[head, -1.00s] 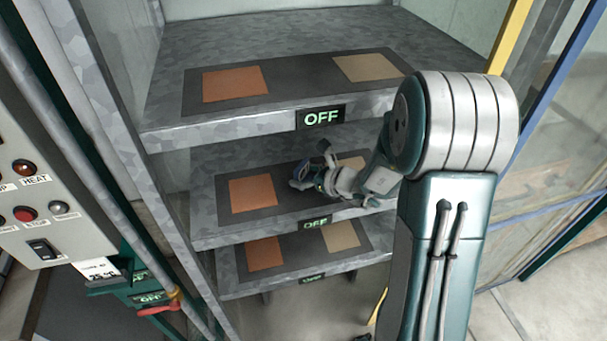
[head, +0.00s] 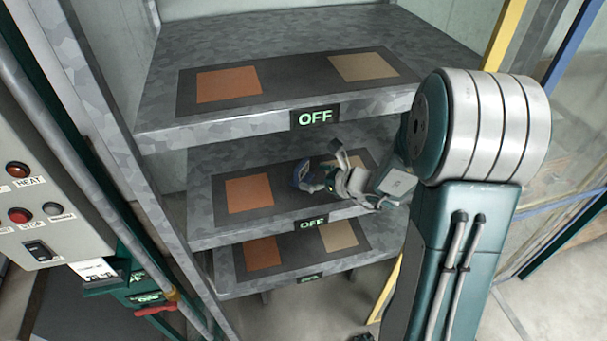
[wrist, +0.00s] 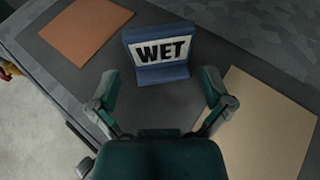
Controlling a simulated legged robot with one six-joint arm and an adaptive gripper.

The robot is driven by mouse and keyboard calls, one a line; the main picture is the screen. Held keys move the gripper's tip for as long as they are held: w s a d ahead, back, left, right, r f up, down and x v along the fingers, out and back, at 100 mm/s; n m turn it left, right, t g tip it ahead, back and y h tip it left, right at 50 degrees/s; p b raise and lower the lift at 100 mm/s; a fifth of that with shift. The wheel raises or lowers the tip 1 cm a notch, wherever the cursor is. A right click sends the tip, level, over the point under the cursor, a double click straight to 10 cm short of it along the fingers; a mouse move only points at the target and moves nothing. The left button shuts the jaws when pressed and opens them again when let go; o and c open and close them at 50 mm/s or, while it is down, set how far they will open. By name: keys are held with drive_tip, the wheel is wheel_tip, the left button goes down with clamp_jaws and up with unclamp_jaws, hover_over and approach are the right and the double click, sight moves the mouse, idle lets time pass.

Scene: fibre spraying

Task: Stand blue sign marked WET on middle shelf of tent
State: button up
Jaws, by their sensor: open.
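The blue sign marked WET (wrist: 160,50) stands upright on the dark mat of the middle shelf, between the orange square (wrist: 86,30) and the tan square (wrist: 262,125). In the head view the sign (head: 301,174) shows as a small blue shape at my gripper's tip. My gripper (wrist: 158,88) is open, its two fingers spread in front of the sign, with a gap between them and it. In the head view my gripper (head: 312,182) is over the middle shelf (head: 205,222), partly blurred into the sign.
The upper shelf (head: 160,125) lies close above my gripper, and a lower shelf (head: 225,275) below. All carry OFF labels. A control box (head: 40,215) with buttons and a red-handled lever (head: 155,308) stand at the left. A yellow post (head: 505,45) rises at the right.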

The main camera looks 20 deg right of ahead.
drive_tip(key=v, duration=0.8)
drive_tip(key=shift+s+d+r, duration=0.1)
drive_tip(key=shift+s, duration=0.1)
drive_tip(key=s+a+r+n+g, duration=0.55)
drive_tip(key=s+a+n, duration=0.45)
drive_tip(key=n, duration=0.5)
drive_tip(key=s+d+r+n+h, duration=0.3)
drive_tip(key=s+r+n+h, duration=0.2)
drive_tip(key=n, duration=0.8)
drive_tip(key=shift+s+r+n+h, duration=0.35)
drive_tip(key=shift+s+h, duration=1.15)
drive_tip(key=shift+s, duration=0.3)
